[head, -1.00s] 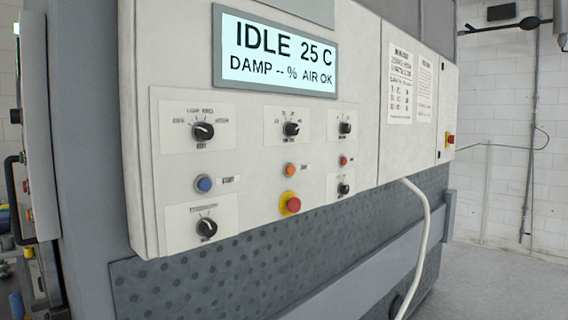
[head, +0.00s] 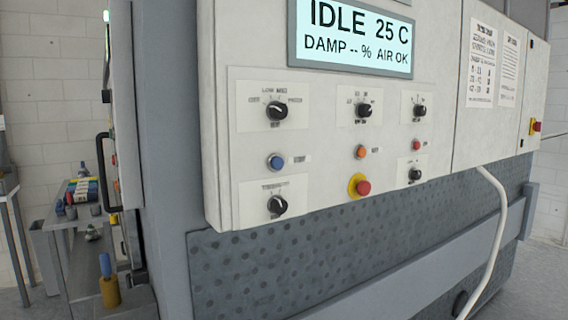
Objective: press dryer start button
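The dryer's control panel (head: 330,190) fills the middle of the head view. Its display (head: 352,38) reads IDLE, 25 C, DAMP -- %, AIR OK. A blue button (head: 276,161) sits at the panel's left between two black knobs, with a small label beside it that is too blurred to read surely. An orange button (head: 361,152) is at the middle, and a small red button (head: 416,145) is to its right. A red mushroom button on a yellow base (head: 361,186) sits below the orange one. Neither of my grippers is in view.
Black knobs (head: 277,111) stick out around the buttons. A white hose (head: 497,220) hangs from the panel's lower right, in front of a grey rail (head: 440,262). At left stands a grey bench (head: 75,218) with small coloured items. Floor shows at the lower left.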

